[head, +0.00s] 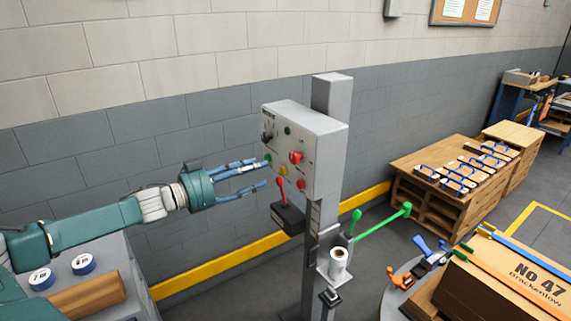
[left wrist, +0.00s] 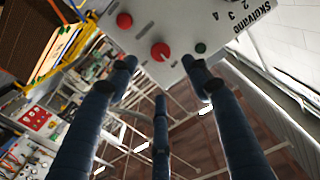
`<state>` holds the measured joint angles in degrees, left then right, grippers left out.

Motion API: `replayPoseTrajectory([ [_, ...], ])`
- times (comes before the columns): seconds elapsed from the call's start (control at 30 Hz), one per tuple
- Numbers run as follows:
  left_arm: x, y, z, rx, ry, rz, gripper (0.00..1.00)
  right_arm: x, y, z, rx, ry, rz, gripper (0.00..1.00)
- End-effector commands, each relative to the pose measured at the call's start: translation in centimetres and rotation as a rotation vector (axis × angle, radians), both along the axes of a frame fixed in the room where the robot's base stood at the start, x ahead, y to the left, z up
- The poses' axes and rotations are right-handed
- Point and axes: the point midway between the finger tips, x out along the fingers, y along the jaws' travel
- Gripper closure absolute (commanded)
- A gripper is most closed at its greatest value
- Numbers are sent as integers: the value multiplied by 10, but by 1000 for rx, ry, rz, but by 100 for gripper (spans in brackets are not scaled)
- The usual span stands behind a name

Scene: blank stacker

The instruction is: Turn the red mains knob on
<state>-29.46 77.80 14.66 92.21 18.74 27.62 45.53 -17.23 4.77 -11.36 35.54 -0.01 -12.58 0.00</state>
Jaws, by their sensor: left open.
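The red mains knob (head: 296,157) is on the front of a grey control box (head: 325,135) on a post. In the left wrist view the red knob (left wrist: 160,52) carries a pale mark and sits between the fingertips as seen by the camera. My left gripper (head: 260,172) is open and empty, its blue fingers pointing at the box from the left. A gap shows between the fingers and the knob in the head view; contact is not visible. The knob's exact setting is too small to read. My right gripper is not in view.
A green lever (head: 380,222) and white roll (head: 338,262) are lower on the post. Wall behind.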

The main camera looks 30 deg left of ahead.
Motion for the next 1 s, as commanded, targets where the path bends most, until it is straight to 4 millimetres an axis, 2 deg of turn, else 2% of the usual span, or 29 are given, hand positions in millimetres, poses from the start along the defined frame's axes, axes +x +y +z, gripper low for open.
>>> replayPoseTrajectory([
  [0.23,21,-8,-3,6,-4,3,51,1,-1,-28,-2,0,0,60],
  [0.3,23,-9,0,2,-4,4,51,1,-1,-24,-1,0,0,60],
  [0.77,45,-18,0,4,-4,4,51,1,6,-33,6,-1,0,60],
  [1.0,61,-23,2,0,-3,6,51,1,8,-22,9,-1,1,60],
])
